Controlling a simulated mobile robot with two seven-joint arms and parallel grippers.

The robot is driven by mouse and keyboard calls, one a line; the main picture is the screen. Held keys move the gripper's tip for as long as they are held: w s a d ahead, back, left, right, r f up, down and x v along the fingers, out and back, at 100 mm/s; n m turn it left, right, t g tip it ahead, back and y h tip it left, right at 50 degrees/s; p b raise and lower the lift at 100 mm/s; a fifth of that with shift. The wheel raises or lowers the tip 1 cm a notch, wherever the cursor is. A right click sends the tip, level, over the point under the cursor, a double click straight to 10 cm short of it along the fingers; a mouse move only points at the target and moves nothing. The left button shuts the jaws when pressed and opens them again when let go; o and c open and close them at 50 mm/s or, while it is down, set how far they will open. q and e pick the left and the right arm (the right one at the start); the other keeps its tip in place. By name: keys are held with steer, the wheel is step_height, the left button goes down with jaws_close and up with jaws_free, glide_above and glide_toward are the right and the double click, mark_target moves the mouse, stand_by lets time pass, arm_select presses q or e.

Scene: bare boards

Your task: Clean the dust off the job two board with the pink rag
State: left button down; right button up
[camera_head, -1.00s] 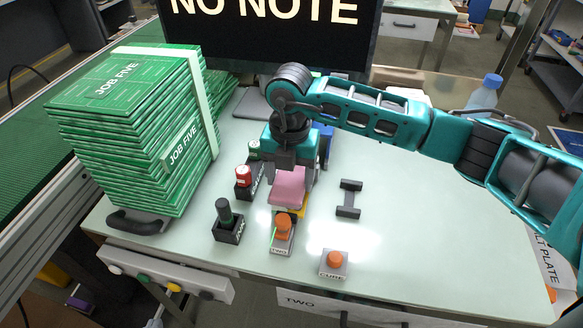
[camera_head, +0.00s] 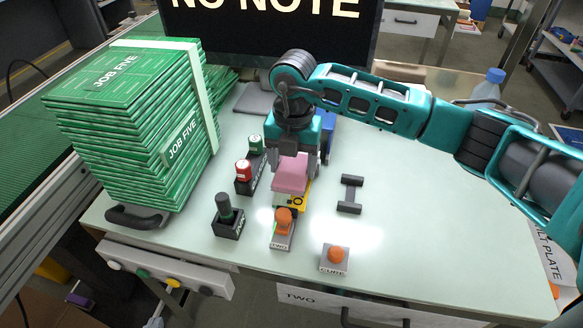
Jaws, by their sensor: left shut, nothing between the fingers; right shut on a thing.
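My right gripper (camera_head: 294,150) comes in from the right over the middle of the table and is shut on the pink rag (camera_head: 291,174). The rag hangs below the fingers, over a yellow item (camera_head: 297,198); I cannot tell whether they touch. I cannot make out a board labelled job two, nor any dust. My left gripper is not in view.
A tall strapped stack of green JOB FIVE boards (camera_head: 130,130) stands at the left. Small stands with a dark handle (camera_head: 227,222), a red cap (camera_head: 243,171) and an orange knob marked CURE (camera_head: 335,257) surround the work area.

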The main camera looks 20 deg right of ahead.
steer(key=shift+w+d, duration=0.15)
steer(key=shift+w, duration=0.05)
steer(key=shift+s, duration=0.15)
steer(key=shift+s+a+p, duration=0.55)
steer(key=shift+s+a, duration=0.2)
steer(key=shift+s, duration=0.25)
stand_by(0.3)
steer(key=shift+w+d+b, duration=0.3)
steer(key=shift+w+d, duration=0.1)
steer(key=shift+w, duration=0.2)
steer(key=shift+w+d+b, duration=0.25)
steer(key=shift+w+d, duration=0.1)
steer(key=shift+w, duration=0.2)
steer(key=shift+s+a, duration=0.1)
steer(key=shift+s+a+p, duration=0.3)
steer(key=shift+s, duration=0.25)
steer(key=shift+s+a+p, duration=0.25)
steer(key=shift+s+a, duration=0.05)
steer(key=shift+s, duration=0.2)
steer(key=shift+w, duration=0.15)
